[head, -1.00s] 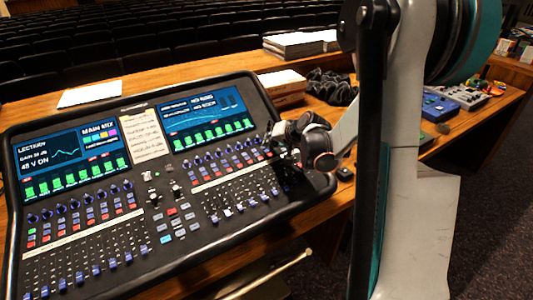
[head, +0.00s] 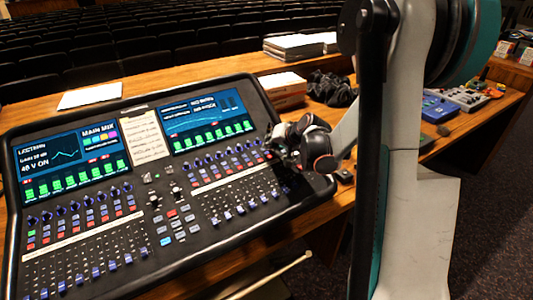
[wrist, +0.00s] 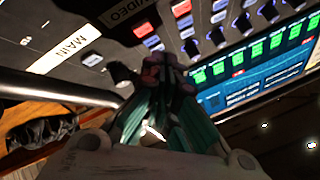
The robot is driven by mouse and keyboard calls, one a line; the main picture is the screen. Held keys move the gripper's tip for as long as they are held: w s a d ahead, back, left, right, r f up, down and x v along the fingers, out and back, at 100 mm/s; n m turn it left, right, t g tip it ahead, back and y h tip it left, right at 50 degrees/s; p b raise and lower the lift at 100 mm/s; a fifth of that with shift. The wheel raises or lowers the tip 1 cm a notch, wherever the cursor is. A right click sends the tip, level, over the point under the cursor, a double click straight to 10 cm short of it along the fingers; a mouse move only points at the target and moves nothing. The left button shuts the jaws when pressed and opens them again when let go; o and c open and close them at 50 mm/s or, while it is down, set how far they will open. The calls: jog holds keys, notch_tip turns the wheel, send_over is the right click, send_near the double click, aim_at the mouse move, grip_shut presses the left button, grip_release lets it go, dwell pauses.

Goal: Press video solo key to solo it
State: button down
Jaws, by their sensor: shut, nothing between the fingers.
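The mixing desk (head: 105,258) fills the left of the head view. My gripper (head: 276,150) is shut and empty over the right end of its key rows. In the wrist view, my gripper's closed fingertips (wrist: 168,72) are close to the desk face, beside the column with the VIDEO label (wrist: 126,10). I cannot tell whether the tips touch a key, nor which key is the solo key.
The MAIN label (wrist: 66,48) and a screen (wrist: 262,75) flank the fingers in the wrist view. A paper note (head: 147,135) lies between the two desk screens.

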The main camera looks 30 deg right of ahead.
jog(key=shift+f, duration=0.1)
jog(key=shift+f+b, duration=0.3)
jog(key=shift+b, duration=0.1)
jog(key=shift+f, duration=0.25)
dwell(0.6)
jog(key=shift+r, duration=0.7)
jog(key=r+p, duration=0.2)
jog(key=r, duration=0.1)
jog(key=r+p, duration=0.1)
jog(key=r, duration=0.1)
jog(key=shift+s+p, duration=0.3)
jog(key=shift+p, duration=0.05)
jog(key=shift+a, duration=0.1)
dwell(0.8)
